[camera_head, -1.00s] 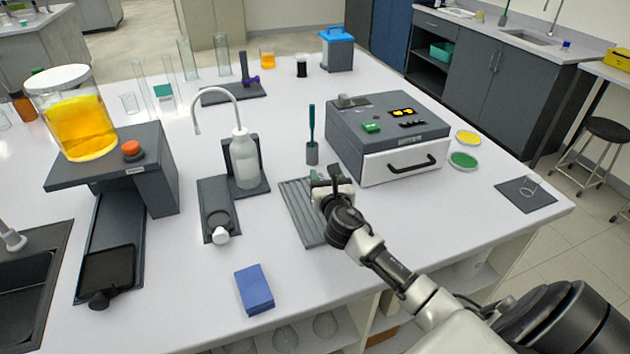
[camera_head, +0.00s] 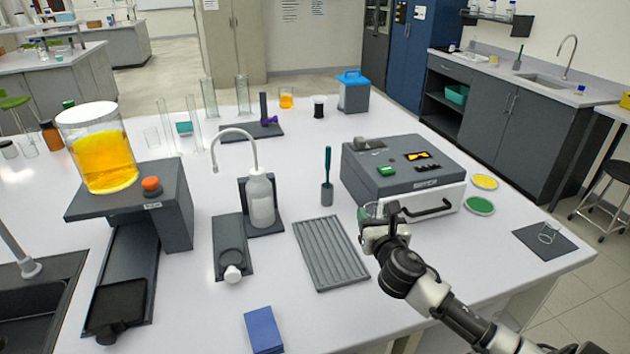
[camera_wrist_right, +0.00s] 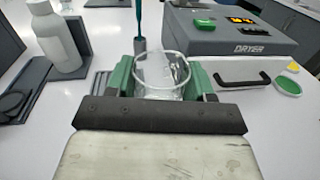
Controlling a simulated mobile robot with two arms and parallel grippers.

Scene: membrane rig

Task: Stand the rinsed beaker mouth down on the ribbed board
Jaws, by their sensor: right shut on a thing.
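The clear glass beaker (camera_wrist_right: 161,82) is between the green-padded fingers of my right gripper (camera_wrist_right: 162,80) in the right wrist view. A round rim shows at its upper end; I cannot surely tell whether this is the mouth. In the head view the right gripper (camera_head: 378,222) is shut on the beaker, just right of the ribbed board, in front of the dryer. The grey ribbed board (camera_head: 331,254) lies flat and bare on the white bench. My left gripper is not in view.
The dryer (camera_head: 403,172) with its white drawer front stands behind the gripper. A green brush in a holder (camera_head: 327,188) and a wash bottle (camera_head: 261,200) stand behind and left of the board. A blue block (camera_head: 263,330) lies in front.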

